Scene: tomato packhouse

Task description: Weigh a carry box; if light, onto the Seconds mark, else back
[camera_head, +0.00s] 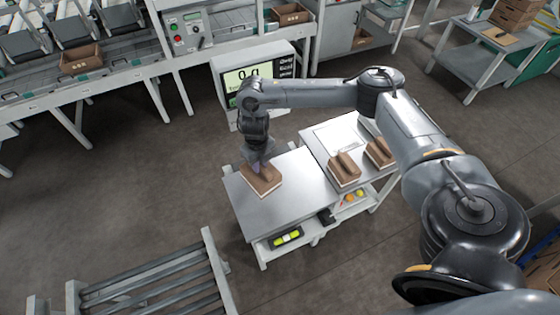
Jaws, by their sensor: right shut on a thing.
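My right gripper (262,166) points down at a brown carry box (264,184) at the left part of the pale table (290,205). It is shut on the box's upper middle. The box sits at or very near the tabletop; I cannot tell whether it touches. Two similar carry boxes (346,176) (379,155) stand on the right-hand table section. A display (250,76) behind the table reads "0 g". A flat pale plate (335,137) lies behind the two boxes, partly under my arm's line. I cannot make out a Seconds mark. My left gripper is out of view.
The table's front and middle are bare. A roller conveyor (150,278) stands at the lower left. A packing line with brown crates (80,60) runs along the back left. A grey side table (482,52) stands at the back right. Floor between them is clear.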

